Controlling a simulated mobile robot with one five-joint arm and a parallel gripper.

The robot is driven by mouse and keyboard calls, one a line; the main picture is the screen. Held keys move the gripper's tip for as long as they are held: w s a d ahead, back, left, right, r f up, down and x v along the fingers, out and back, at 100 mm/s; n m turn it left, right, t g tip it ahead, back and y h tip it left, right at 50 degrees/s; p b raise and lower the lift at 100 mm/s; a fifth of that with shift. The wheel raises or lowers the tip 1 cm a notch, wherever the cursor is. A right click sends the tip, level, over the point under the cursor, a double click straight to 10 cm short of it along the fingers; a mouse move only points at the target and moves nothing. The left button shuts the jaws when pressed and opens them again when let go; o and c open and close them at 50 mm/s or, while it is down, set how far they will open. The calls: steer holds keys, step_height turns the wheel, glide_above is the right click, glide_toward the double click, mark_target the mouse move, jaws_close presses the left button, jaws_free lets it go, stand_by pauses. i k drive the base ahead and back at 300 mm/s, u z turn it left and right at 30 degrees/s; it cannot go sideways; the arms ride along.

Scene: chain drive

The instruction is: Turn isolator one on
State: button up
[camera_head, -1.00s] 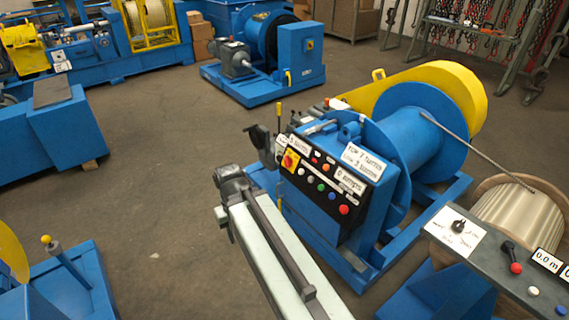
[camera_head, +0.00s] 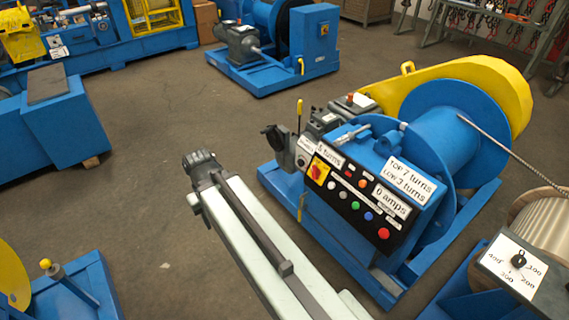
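A yellow isolator switch with a red handle (camera_head: 318,170) is on the upper left of the black control panel (camera_head: 352,203) of the near blue winch. A similar small yellow switch (camera_head: 325,30) is on the blue box of the far machine. I cannot read a number on either, nor tell the handle's setting. My pale arm reaches up from the bottom centre. Its dark end, my gripper (camera_head: 202,160), is left of the near panel, apart from it over the floor. Its fingers are not clear enough to tell open from shut.
The panel has several coloured buttons and white labels. The near winch has a blue drum (camera_head: 440,140) and yellow guard (camera_head: 490,80). A dial panel (camera_head: 518,262) is at lower right. Blue machines stand left and behind. Open floor (camera_head: 130,185) lies left of my arm.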

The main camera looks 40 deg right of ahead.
mark_target(315, 172)
steer(key=u, duration=0.35)
steer(key=i, duration=0.85)
steer(key=u, duration=0.6)
steer(key=k, duration=0.7)
steer(key=u, duration=0.25)
steer(key=i, duration=0.7)
steer(key=z, duration=0.15)
